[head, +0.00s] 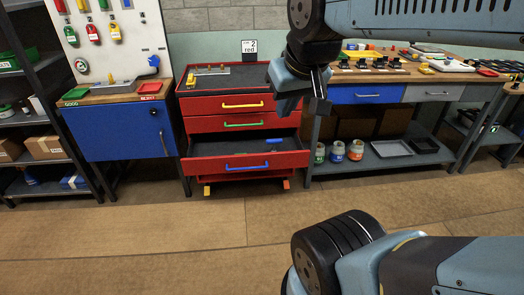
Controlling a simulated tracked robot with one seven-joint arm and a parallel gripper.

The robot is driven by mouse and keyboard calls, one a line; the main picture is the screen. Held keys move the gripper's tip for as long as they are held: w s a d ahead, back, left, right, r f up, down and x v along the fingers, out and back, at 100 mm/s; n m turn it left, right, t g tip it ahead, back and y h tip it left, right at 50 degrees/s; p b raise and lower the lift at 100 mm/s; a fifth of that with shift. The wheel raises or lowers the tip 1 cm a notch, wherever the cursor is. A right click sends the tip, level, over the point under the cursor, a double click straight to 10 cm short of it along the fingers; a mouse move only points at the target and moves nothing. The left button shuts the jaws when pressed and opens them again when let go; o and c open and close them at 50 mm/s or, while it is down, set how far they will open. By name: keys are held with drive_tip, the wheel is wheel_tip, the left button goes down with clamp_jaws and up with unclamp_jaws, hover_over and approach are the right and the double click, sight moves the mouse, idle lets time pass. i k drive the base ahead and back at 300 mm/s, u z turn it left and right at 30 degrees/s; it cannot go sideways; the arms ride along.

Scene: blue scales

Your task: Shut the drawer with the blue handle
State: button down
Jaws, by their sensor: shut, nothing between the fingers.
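The red tool cabinet (226,106) stands against the back wall. Its lowest visible drawer (208,167) has a blue handle (248,168) and is pulled out, so its dark inside shows. A blue item (273,142) lies in it toward the right. The drawers above, with a yellow handle (243,105) and a green handle (243,125), look shut. My gripper (318,104) hangs in front of the cabinet's right side in the picture, above the open drawer and apart from the blue handle. It is shut and empty. My arm hides part of the cabinet's right edge.
A blue cabinet (118,130) stands left of the red one, under a tool board. A workbench with a blue drawer (367,94) and a lower shelf with jars (337,152) stands to the right. The brown floor (180,225) in front is clear.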

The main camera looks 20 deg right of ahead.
sight(211, 153)
drive_tip(key=u, duration=0.1)
drive_tip(key=i, duration=1)
drive_tip(key=z, duration=0.1)
